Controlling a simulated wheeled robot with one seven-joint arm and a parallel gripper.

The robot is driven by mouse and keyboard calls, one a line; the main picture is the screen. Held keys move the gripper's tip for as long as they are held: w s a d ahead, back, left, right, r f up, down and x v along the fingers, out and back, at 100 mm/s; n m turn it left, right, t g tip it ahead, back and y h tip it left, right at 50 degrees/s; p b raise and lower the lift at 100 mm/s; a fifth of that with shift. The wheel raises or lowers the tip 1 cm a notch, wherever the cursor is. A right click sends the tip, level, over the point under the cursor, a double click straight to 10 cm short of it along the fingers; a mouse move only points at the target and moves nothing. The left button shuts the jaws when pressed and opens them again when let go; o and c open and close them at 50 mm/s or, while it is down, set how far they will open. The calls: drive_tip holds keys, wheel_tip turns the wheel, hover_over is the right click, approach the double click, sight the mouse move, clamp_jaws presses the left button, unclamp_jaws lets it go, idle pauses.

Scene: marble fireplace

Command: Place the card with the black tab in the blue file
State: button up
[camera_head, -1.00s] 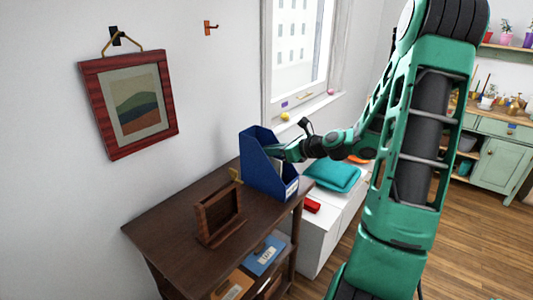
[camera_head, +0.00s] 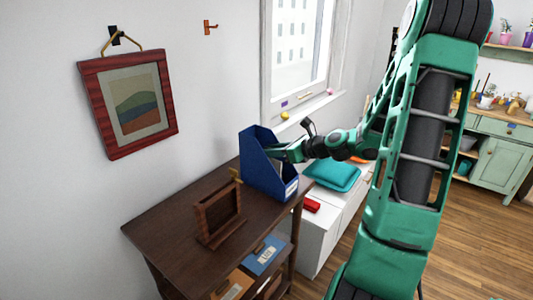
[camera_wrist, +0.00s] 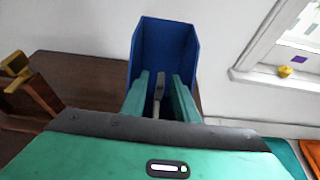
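The blue file (camera_head: 262,172) stands upright on the dark wooden table, against the wall. It also shows in the wrist view (camera_wrist: 165,40), its open side toward me. My gripper (camera_wrist: 160,82) reaches into that opening, its two green fingers spread apart. A thin grey strip with a darker top (camera_wrist: 158,90), apparently the card seen edge-on, stands between the fingers with a gap visible on both sides. I cannot make out its tab for certain. In the head view the gripper (camera_head: 284,152) is partly hidden by the file's wall.
A white cabinet with a teal cushion (camera_head: 332,174) and a red item (camera_head: 311,205) is to the right. The table's left part is clear.

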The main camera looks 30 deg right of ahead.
drive_tip(key=v, duration=1.1)
drive_tip(key=s+a+f+n+g+h, duration=0.2)
drive_tip(key=s+a+f+n+g, duration=0.55)
drive_tip(key=n, duration=0.55)
drive_tip(key=s+r+n+g+h, duration=0.1)
drive_tip(key=s+r+n+g, duration=0.1)
drive_tip(key=s+n, duration=0.4)
drive_tip(key=s+a+r+n+g+h, duration=0.1)
drive_tip(key=s+r+n+g, duration=0.2)
drive_tip(key=s, duration=1)
drive_tip(key=n, duration=0.3)
drive_tip(key=shift+s+n, duration=0.2)
drive_tip(key=shift+n, duration=0.1)
drive_tip(key=shift+a, duration=0.15)
drive_tip(key=shift+w+f+h, duration=0.3)
drive_tip(key=shift+w, duration=0.4)
